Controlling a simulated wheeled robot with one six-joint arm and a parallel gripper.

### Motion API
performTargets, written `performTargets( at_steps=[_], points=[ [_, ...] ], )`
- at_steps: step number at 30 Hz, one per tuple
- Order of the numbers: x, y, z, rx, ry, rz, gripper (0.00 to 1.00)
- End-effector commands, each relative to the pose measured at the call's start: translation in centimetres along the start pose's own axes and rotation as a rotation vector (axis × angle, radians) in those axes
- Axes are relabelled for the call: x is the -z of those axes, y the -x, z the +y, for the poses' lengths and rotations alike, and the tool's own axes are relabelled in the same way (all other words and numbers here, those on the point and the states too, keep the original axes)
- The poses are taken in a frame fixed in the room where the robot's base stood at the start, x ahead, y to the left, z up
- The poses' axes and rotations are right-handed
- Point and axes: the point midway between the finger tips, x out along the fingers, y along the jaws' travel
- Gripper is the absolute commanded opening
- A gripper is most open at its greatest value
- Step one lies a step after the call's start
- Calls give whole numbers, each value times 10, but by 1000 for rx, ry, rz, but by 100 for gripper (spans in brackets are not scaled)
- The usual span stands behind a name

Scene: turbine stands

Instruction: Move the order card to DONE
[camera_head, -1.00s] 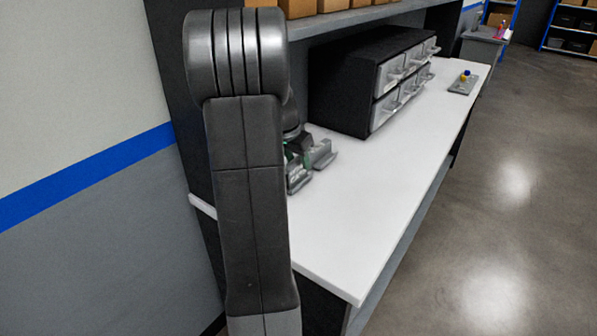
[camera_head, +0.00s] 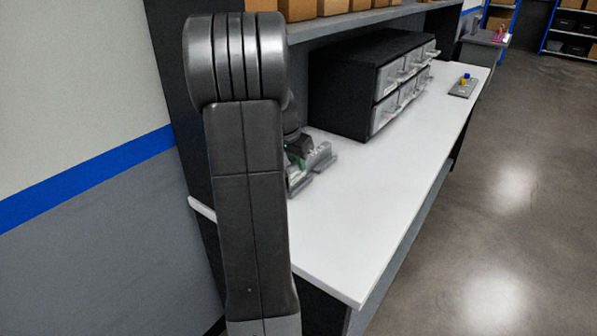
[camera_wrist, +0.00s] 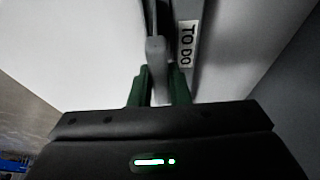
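My gripper (camera_wrist: 160,82) points down with its two green fingers a little apart. A grey, round-topped tab (camera_wrist: 155,52) shows between the fingers, with a thin dark upright edge above it. It may be part of the order card, seen edge-on. I cannot tell whether the fingers press on it. A white "TO DO" label (camera_wrist: 187,44) lies just right of the fingers on a grey surface. In the head view my gripper (camera_head: 298,152) is partly behind my arm, at grey holder parts (camera_head: 320,158) on the white bench. No DONE label is visible.
A black drawer cabinet (camera_head: 345,85) with clear drawers stands on the bench (camera_head: 375,200), just beyond the gripper. A small grey plate with a blue and yellow piece (camera_head: 464,86) lies at the far end. Boxes stand on the shelf above. The bench's near part is clear.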

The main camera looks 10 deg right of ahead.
Motion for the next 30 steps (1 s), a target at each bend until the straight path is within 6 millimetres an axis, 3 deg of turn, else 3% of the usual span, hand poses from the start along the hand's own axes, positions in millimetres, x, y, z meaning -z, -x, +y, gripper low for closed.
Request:
performTargets(
  at_steps=[30],
  points=[
    [4,12,0,1,0,0,0]
  ],
)
